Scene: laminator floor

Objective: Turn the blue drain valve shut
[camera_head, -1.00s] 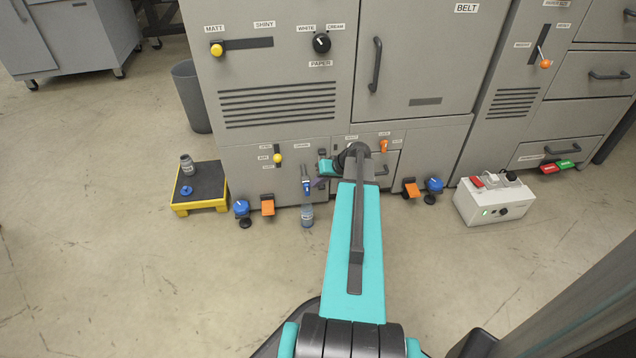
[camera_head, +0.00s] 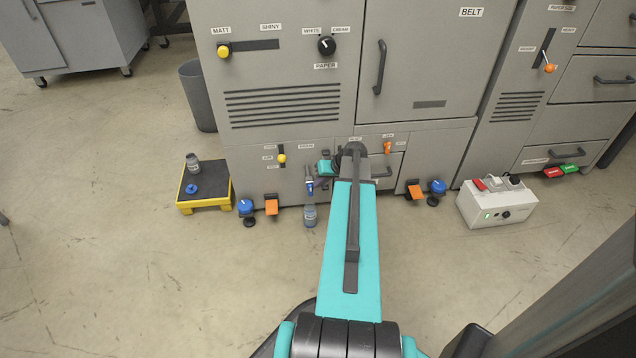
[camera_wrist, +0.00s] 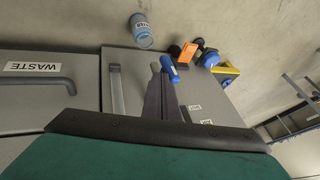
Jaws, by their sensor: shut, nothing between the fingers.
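The blue drain valve handle (camera_head: 310,187) sits low on the front of the grey machine, under a short grey pipe. It also shows in the wrist view (camera_wrist: 169,68), pointing lengthwise near the fingertips. My gripper (camera_head: 321,183) is shut and empty, just right of the valve in the head view. In the wrist view its dark fingers (camera_wrist: 160,85) reach up close to the blue handle; I cannot tell whether they touch.
Orange pedals (camera_head: 271,205) and blue-topped feet (camera_head: 246,207) stick out along the machine's base. A yellow step (camera_head: 204,205) carries a jar and a blue cap. A WASTE drawer (camera_wrist: 30,90) lies beside the fingers. A white box (camera_head: 497,207) stands right. The floor in front is open.

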